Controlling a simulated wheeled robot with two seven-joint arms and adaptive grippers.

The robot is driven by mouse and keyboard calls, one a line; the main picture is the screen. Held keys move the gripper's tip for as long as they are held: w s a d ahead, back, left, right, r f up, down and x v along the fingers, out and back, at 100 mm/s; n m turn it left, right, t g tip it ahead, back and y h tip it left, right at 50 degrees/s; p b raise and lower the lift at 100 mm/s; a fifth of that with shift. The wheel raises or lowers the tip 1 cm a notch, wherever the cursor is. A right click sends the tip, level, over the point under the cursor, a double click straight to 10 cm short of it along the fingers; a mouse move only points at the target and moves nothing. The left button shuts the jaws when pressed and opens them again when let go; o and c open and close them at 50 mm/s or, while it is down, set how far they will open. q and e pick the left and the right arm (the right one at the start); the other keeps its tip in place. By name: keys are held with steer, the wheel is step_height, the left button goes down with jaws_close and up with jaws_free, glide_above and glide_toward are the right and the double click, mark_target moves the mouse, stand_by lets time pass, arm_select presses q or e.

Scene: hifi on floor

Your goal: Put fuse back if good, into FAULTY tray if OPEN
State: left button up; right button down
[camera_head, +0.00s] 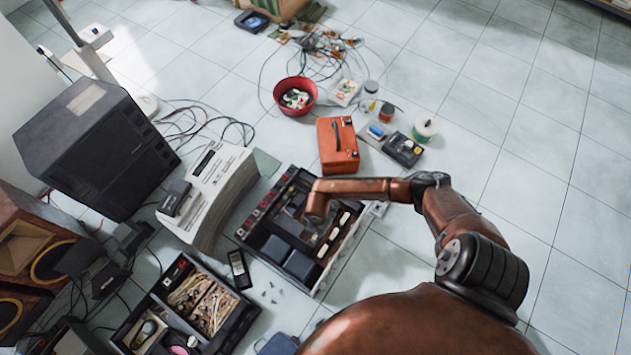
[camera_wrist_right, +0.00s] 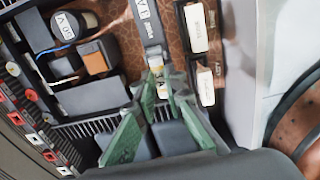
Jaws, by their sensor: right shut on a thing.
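An opened hifi unit (camera_head: 347,250) lies on the tiled floor in the middle of the head view, its circuit board and dark blocks exposed. My right arm reaches over it from the right, and my right gripper (camera_head: 317,212) points down into it; its fingertips are hard to make out there. I cannot tell whether the fuse is seated. No tray marked FAULTY is readable.
A small black handheld device (camera_head: 239,269) lies left of the unit, beside a divided parts box (camera_head: 243,325). A paper stack (camera_head: 222,190) and black speaker (camera_head: 95,145) stand left. An orange case (camera_head: 338,147) and red bowl (camera_head: 295,97) are behind. Floor at right is clear.

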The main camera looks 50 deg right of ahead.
steer(key=shift+p, duration=0.6)
stand_by(1.5)
steer(key=shift+f+b, duration=0.35)
steer(key=shift+f, duration=0.5)
stand_by(1.0)
steer(key=c, duration=1.9)
jaws_free()
steer(key=shift+r, duration=0.1)
step_height(320, 180, up, 12)
